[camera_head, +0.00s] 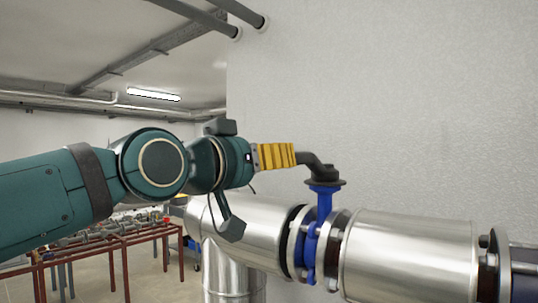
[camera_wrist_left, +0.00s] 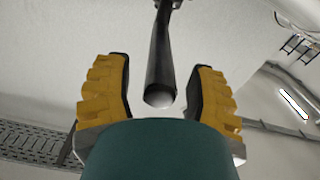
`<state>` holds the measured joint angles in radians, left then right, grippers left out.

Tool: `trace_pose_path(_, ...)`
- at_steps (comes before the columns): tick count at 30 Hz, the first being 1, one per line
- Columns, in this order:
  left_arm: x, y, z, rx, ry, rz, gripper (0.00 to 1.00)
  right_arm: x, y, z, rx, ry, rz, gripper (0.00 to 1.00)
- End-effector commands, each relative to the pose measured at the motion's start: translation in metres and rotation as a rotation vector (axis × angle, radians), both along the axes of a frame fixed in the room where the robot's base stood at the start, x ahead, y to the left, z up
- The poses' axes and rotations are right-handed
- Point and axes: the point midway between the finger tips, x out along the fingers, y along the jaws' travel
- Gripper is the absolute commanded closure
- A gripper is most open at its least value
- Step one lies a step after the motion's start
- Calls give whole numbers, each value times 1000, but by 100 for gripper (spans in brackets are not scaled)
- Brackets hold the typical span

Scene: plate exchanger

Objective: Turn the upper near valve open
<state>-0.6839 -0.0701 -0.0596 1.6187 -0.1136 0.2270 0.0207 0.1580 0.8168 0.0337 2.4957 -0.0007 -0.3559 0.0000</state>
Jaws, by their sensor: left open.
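The valve has a blue body (camera_head: 322,215) clamped between pipe flanges, with a black cranked handle (camera_head: 322,171) on top that points left toward my gripper. My left gripper (camera_head: 293,155) comes in from the left, with yellow fingers at the free end of the handle. In the left wrist view the handle (camera_wrist_left: 160,75) runs between the two open fingers of the gripper (camera_wrist_left: 162,70), with a gap on each side. The fingers hide the handle's end in the head view. My right gripper is in neither view.
A large silver pipe (camera_head: 410,252) runs through the valve to the right, with bolted flanges. A plain grey wall (camera_head: 400,90) stands behind it. A red-framed rack (camera_head: 122,240) is at the lower left. The space above the handle is clear.

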Motion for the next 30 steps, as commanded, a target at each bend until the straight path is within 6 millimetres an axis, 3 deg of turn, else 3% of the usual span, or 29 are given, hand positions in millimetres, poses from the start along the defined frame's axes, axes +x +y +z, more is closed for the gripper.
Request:
trace_pose_path(13, 8, -6, 0, -1, 0, 0, 44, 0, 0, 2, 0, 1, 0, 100)
trace_pose_path(14, 8, -6, 0, -1, 0, 0, 49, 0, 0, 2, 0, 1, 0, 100)
trace_pose_path(18, 8, -6, 0, -1, -1, 0, 98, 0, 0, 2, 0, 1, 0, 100)
trace_pose_path(30, 9, -13, -2, 2, -1, 0, 100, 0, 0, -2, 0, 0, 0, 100)
